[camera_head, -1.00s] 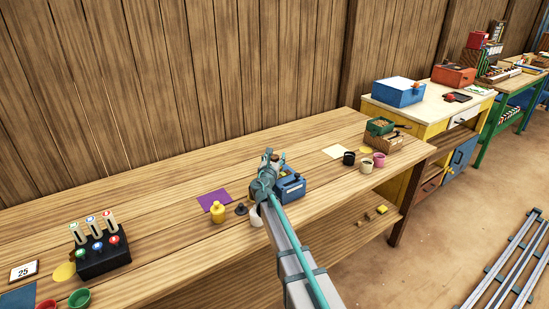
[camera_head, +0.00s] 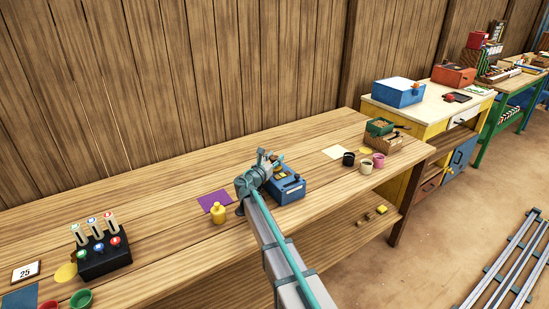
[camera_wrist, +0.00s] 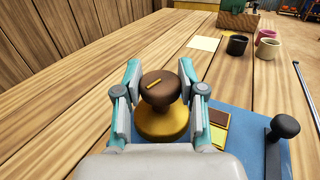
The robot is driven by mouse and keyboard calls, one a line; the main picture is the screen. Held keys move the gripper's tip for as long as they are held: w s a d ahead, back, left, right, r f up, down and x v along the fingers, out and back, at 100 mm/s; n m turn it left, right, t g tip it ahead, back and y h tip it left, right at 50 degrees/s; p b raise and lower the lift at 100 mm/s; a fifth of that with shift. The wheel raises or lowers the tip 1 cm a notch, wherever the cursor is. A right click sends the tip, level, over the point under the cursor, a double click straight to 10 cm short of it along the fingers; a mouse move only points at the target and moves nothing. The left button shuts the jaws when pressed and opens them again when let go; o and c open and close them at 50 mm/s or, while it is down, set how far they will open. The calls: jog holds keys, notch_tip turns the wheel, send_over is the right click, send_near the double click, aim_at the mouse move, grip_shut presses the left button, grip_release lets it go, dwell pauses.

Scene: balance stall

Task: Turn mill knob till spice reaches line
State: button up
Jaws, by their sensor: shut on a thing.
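The mill is a blue box (camera_head: 288,190) on the wooden bench, partly behind my wrist in the head view. Its top (camera_wrist: 245,155) shows in the wrist view. A round brown knob (camera_wrist: 158,91) with a yellow stripe stands on a yellow collar (camera_wrist: 162,125). My gripper (camera_wrist: 160,72) is shut on this knob, one finger on each side. The stripe slants up to the right. In the head view my gripper (camera_head: 268,160) is above the box's back left part. I cannot make out the spice or the line.
A black ball-topped lever (camera_wrist: 284,126) stands on the box's right. A yellow shaker (camera_head: 218,213) and purple mat (camera_head: 214,200) are to the left. A black cup (camera_head: 348,158), a pink cup (camera_head: 378,160) and a green-topped crate (camera_head: 380,127) are to the right.

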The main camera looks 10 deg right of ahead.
jog(key=m+g+h, duration=0.4)
jog(key=g, duration=0.1)
jog(key=shift+w+a+m+h+p, duration=0.15)
jog(key=shift+w+m+h+p, duration=0.15)
jog(key=shift+h+p, duration=0.1)
jog(key=shift+s+m+g+h+p, duration=0.1)
jog(key=shift+m+g+h+p, duration=0.3)
jog(key=shift+m+g, duration=0.85)
jog(key=shift+s+m+g+h+p, duration=0.15)
jog(key=shift+m+g+h, duration=0.5)
jog(key=shift+g, duration=1.1)
jog(key=o, duration=1.2)
jog(key=shift+c, duration=0.2)
jog(key=s+a, duration=0.2)
jog(key=a, duration=0.9)
jog(key=shift+a, duration=0.3)
